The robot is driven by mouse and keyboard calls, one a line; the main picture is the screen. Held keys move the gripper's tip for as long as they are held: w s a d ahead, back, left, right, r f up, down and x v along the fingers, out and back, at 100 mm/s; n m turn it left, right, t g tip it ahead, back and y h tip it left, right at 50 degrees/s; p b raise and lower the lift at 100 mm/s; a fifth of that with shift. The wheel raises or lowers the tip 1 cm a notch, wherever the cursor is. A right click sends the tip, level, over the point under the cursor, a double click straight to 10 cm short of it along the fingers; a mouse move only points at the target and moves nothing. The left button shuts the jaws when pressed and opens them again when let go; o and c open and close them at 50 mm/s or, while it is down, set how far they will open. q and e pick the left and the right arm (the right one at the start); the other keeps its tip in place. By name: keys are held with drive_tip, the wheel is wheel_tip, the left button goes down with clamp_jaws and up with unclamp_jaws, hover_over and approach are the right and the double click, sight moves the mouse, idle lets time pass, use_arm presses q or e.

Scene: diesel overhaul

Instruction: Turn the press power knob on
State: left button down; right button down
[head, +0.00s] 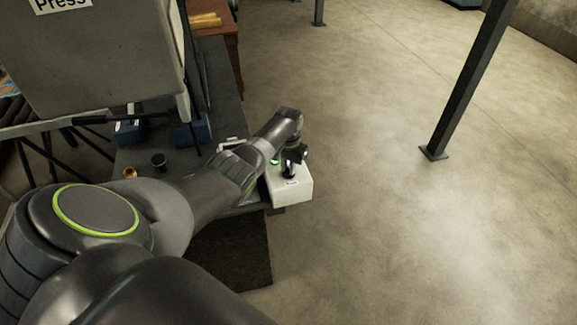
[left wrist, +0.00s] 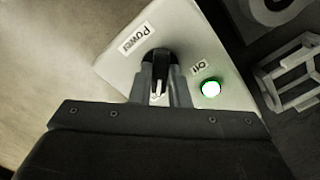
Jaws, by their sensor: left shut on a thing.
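A white control box (head: 292,192) stands at the edge of the dark bench, and it fills the upper middle of the left wrist view (left wrist: 128,62). The black power knob (left wrist: 158,82) on its face sits between my left gripper's fingers, beside a "Power" label. A green light (left wrist: 211,88) glows on the box, beside a small label that seems to read "Off". My left gripper (head: 293,160) reaches down onto the box and is shut on the knob; the fingers partly hide it. My right gripper is not in view.
A large grey press panel (head: 100,55) marked "Press" stands at the upper left. A dark bench (head: 222,85) runs behind my left arm, with a small black knob (head: 158,160) on it. A dark metal post (head: 465,85) stands at the right on open concrete floor.

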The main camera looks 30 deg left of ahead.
sight(288, 168)
use_arm(q)
drive_tip(key=shift+w+r, duration=0.1)
drive_tip(key=c, duration=1.4)
unclamp_jaws()
wheel_tip(288, 168, up, 17)
drive_tip(key=shift+r+b, duration=0.15)
drive_tip(key=shift+b, duration=1)
